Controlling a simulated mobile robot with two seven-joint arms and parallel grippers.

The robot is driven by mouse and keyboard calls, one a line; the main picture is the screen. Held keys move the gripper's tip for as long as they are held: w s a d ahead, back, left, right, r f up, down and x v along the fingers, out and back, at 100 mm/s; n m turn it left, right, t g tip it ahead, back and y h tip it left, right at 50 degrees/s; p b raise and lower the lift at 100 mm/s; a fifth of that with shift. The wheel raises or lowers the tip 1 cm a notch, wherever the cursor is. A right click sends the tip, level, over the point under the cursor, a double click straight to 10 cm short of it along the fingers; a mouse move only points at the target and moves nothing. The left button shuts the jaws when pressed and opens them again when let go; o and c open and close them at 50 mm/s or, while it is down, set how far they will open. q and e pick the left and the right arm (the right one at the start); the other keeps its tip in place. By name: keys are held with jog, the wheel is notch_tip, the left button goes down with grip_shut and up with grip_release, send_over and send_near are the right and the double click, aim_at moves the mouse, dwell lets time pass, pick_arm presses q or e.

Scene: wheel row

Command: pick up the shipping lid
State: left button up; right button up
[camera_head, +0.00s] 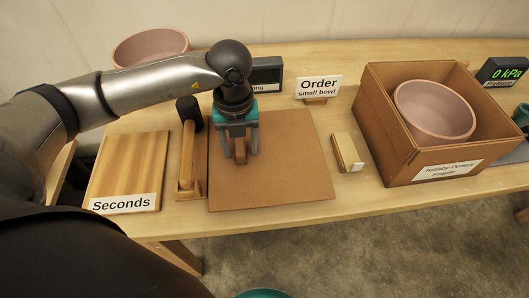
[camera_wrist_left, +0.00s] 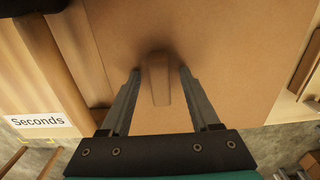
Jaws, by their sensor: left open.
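The shipping lid (camera_head: 290,172) is a flat brown cardboard square lying on the table. A small upright tab-like handle stands on it and also shows in the left wrist view (camera_wrist_left: 159,80). My left gripper (camera_head: 240,150) points down over the lid, its fingers on either side of the handle. In the left wrist view the open fingers (camera_wrist_left: 158,80) have gaps to the handle on both sides. Whether the fingertips touch the lid's surface is unclear. My right gripper is in neither view.
A cardboard box (camera_head: 393,160) holding a pink bowl (camera_head: 435,112) stands to the right. A small wooden block (camera_head: 347,152) lies between box and lid. A wooden stand (camera_head: 190,160) and the "Seconds" board (camera_head: 128,170) are left. An "Order small bowl" sign (camera_head: 318,88) stands behind.

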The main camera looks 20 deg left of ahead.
pick_arm(q)
grip_shut()
dwell(0.4)
